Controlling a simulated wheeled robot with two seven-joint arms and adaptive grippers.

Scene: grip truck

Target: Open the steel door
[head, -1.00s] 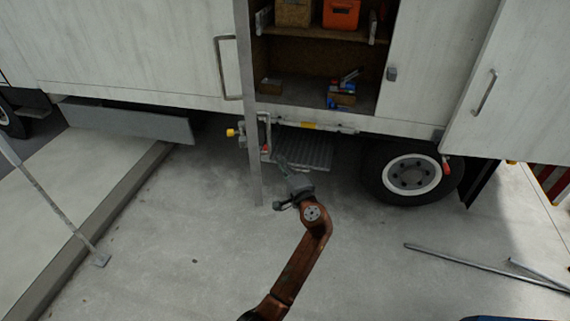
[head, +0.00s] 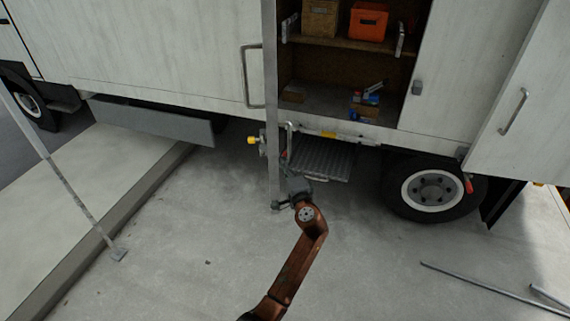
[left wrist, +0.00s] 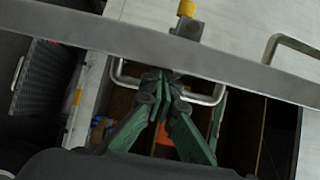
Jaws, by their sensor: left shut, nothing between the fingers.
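The white truck side has a door panel (head: 150,60) on the left with a bar handle (head: 252,76). A narrow grey steel upright (head: 270,100) stands beside it, in front of the open compartment. Another white door (head: 525,110) on the right hangs out at an angle, with its own handle (head: 513,110). My left gripper (head: 291,170) is low, just right of the upright, below the compartment. In the left wrist view its green fingers (left wrist: 165,85) are shut and empty, overlapping a U-shaped metal bar (left wrist: 122,75); contact cannot be told. My right gripper is out of view.
The compartment holds an orange crate (head: 368,22) and small boxes (head: 366,98). A ribbed step (head: 322,160) and truck wheel (head: 432,190) are near my arm. A kerb (head: 110,220) and slanted pole (head: 70,185) are left; metal bars (head: 490,288) lie right. Middle ground is clear.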

